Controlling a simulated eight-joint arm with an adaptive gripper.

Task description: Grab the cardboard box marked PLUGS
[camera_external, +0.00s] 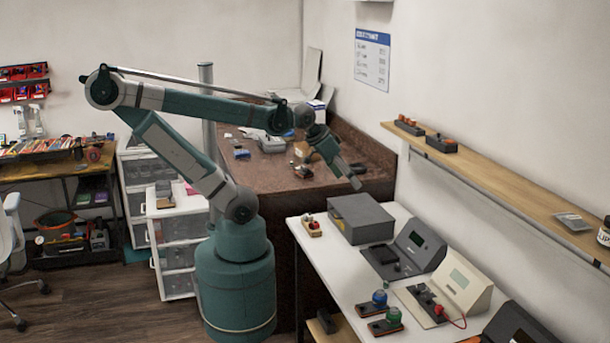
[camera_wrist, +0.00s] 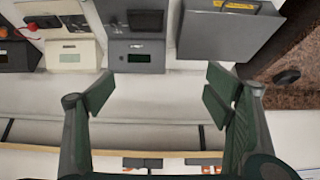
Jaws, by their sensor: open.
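My gripper (camera_external: 354,182) hangs above the right end of the brown counter, near the grey case on the white table. In the wrist view my gripper (camera_wrist: 160,94) is open, with two dark green fingers wide apart and nothing between them. I cannot read PLUGS on anything. A small tan box (camera_external: 301,150) on the brown counter, partly behind my arm, looks like cardboard, but its marking is too small to tell. It does not show in the wrist view.
A grey case (camera_external: 359,218) and several instrument consoles (camera_external: 418,246) stand on the white table. A wooden wall shelf (camera_external: 490,185) runs along the right. Small items (camera_external: 271,144) crowd the brown counter (camera_external: 262,178) around the tan box.

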